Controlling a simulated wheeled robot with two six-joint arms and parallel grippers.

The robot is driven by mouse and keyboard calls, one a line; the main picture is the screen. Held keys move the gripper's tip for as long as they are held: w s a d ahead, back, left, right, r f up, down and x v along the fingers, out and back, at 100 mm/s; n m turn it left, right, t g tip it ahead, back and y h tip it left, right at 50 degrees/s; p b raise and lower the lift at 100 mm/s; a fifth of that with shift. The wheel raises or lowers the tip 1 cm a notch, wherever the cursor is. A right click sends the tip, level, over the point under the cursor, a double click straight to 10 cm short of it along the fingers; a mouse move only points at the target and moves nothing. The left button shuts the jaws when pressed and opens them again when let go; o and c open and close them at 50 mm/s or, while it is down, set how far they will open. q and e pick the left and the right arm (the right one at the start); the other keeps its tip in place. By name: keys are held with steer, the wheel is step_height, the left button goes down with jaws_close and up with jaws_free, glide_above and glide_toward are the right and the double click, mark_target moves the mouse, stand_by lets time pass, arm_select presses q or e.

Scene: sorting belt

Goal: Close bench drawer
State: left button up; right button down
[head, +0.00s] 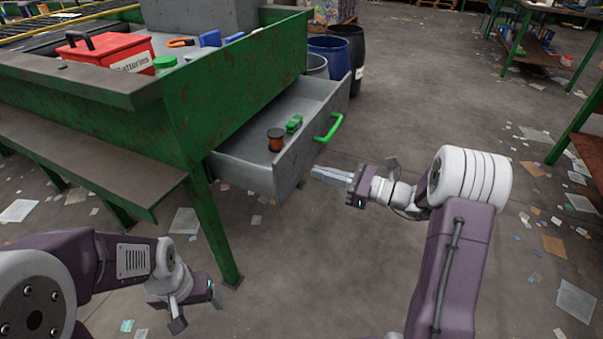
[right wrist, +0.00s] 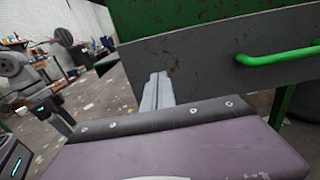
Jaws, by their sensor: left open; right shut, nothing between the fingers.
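The grey bench drawer (head: 258,178) stands pulled out from the green bench (head: 228,88). Its green handle (head: 329,128) is on the front panel, and the handle also shows in the right wrist view (right wrist: 280,56). An orange-brown spool (head: 276,140) and a small green item (head: 294,124) lie inside. My right gripper (head: 316,172) is shut and empty, close to the lower near part of the drawer front; I cannot tell if it touches. In the right wrist view its fingers (right wrist: 157,92) overlap the grey panel (right wrist: 190,72). My left gripper (head: 197,308) is open and empty, low beside the bench leg.
A red batteries box (head: 105,55) stands on the bench top. Blue and black barrels (head: 345,42) stand behind the drawer. A bench leg (head: 213,225) is near my left gripper.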

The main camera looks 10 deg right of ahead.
mark_target(291, 164)
steer(key=b+x, duration=0.1)
steer(key=x, duration=0.3)
steer(key=shift+w+a+f+b, duration=0.2)
steer(key=shift+a+b, duration=0.15)
steer(key=shift+b, duration=0.05)
steer(key=shift+w+a+r, duration=0.2)
steer(key=shift+w+a, duration=0.15)
steer(key=shift+a, duration=0.15)
arm_select(q)
step_height(291, 164, down, 3)
steer(key=shift+r, duration=0.2)
arm_select(e)
steer(key=shift+w+a, duration=0.2)
steer(key=shift+a, duration=0.05)
steer(key=p+x, duration=0.1)
steer(key=x, duration=0.9)
steer(key=shift+a+p, duration=0.1)
steer(key=shift+p, duration=0.3)
steer(key=x, duration=0.5)
steer(key=shift+w+a, duration=0.25)
arm_select(q)
steer(key=shift+w+a+r, duration=0.35)
steer(key=shift+a+r, duration=0.15)
steer(key=shift+r, duration=0.15)
steer(key=shift+w+a+r, duration=0.3)
steer(key=shift+a+r, duration=0.15)
steer(key=shift+r, duration=0.15)
arm_select(e)
steer(key=shift+x, duration=0.85)
